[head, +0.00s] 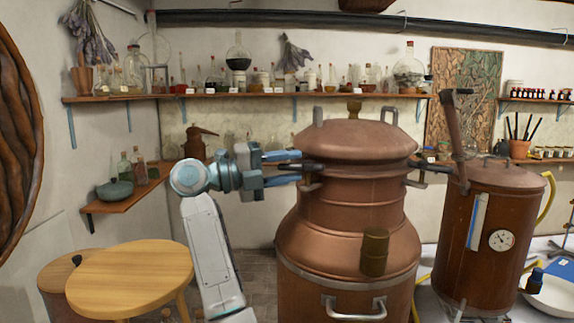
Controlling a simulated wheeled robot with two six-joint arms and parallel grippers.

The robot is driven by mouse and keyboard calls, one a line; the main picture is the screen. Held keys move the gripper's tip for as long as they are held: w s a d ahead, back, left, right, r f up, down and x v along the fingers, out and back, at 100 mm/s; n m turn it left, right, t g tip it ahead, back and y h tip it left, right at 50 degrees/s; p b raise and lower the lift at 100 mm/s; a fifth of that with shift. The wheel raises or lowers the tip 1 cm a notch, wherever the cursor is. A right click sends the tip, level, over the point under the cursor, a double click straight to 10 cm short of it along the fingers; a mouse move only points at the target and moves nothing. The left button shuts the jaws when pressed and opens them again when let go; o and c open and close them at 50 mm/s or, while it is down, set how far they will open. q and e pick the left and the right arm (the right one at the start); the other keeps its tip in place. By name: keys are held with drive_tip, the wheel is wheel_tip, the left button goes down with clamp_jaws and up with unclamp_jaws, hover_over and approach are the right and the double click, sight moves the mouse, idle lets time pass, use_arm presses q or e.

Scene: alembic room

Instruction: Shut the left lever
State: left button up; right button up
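The large copper still (350,205) stands in the middle of the head view, with a domed lid (358,140) on top. The left lever (314,167) is a dark handle that sticks out to the left from the still's collar, roughly level. A copper clamp piece (311,186) sits just below it. The right lever (432,167) sticks out on the other side.
A smaller copper vessel (490,235) with a gauge stands at the right. A round wooden stool (130,278) stands at the lower left. A long shelf (225,96) of glassware runs along the wall behind, and a corner shelf (125,200) holds bottles.

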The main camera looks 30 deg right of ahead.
drive_tip(key=shift+c, duration=0.3)
clamp_jaws()
